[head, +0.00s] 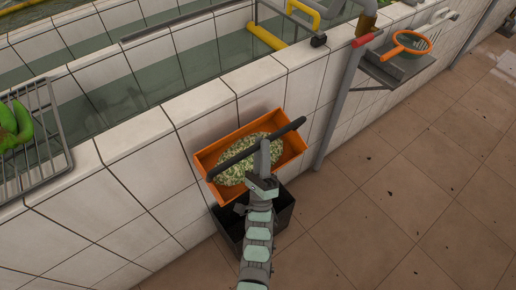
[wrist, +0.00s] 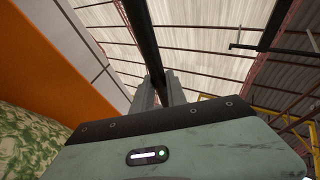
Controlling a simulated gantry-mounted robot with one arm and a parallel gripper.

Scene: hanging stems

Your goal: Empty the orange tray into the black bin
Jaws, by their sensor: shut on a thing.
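The orange tray (head: 290,145) is in the middle of the head view, against the white tiled wall, with a pile of green and white bits (head: 236,170) inside. A dark bar (head: 222,166) runs lengthwise above the tray like a handle. My gripper (head: 265,148) is shut on this bar near its middle. In the wrist view, the two grey fingers (wrist: 162,88) close around the dark bar (wrist: 143,38), and the tray's orange side (wrist: 62,62) shows at left. The black bin (head: 281,211) is below the tray, partly hidden by the tray and my arm.
A tiled basin of greenish water (head: 200,58) lies behind the wall. A wire rack with green produce (head: 40,135) is at left. A grey post (head: 338,105) stands right of the tray, and a shelf with an orange-rimmed sieve (head: 412,43) is beyond it.

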